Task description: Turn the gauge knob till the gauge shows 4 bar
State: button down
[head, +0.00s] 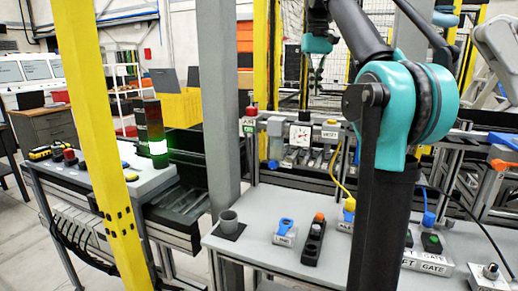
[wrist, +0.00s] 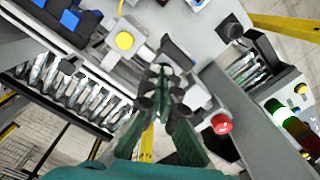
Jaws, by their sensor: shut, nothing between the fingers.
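I cannot make out the gauge knob for certain in either view. My gripper (wrist: 160,74) shows in the wrist view with its dark green fingers brought together and nothing held. Its tips are over pale grey fittings on the rail. I cannot tell whether they touch anything. In the head view my arm hangs over the back rail, and the fingertips are not clear.
A red button (wrist: 222,124) and a yellow button (wrist: 124,41) flank my fingers. A VENT block (head: 329,132) stands right of the gauge. A grey post (head: 217,100) and a lit signal tower (head: 155,130) stand left.

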aim_at(304, 116)
jog(key=shift+a+f, duration=0.4)
jog(key=shift+f, duration=0.6)
jog(key=shift+a+f, duration=0.4)
jog(key=shift+f, duration=0.65)
jog(key=shift+a+f, duration=0.4)
jog(key=shift+f, duration=0.6)
jog(key=shift+w, duration=0.2)
jog(key=shift+d, duration=0.75)
jog(key=shift+w+d, duration=0.15)
jog(key=shift+s+d, duration=0.1)
jog(key=shift+s, duration=0.1)
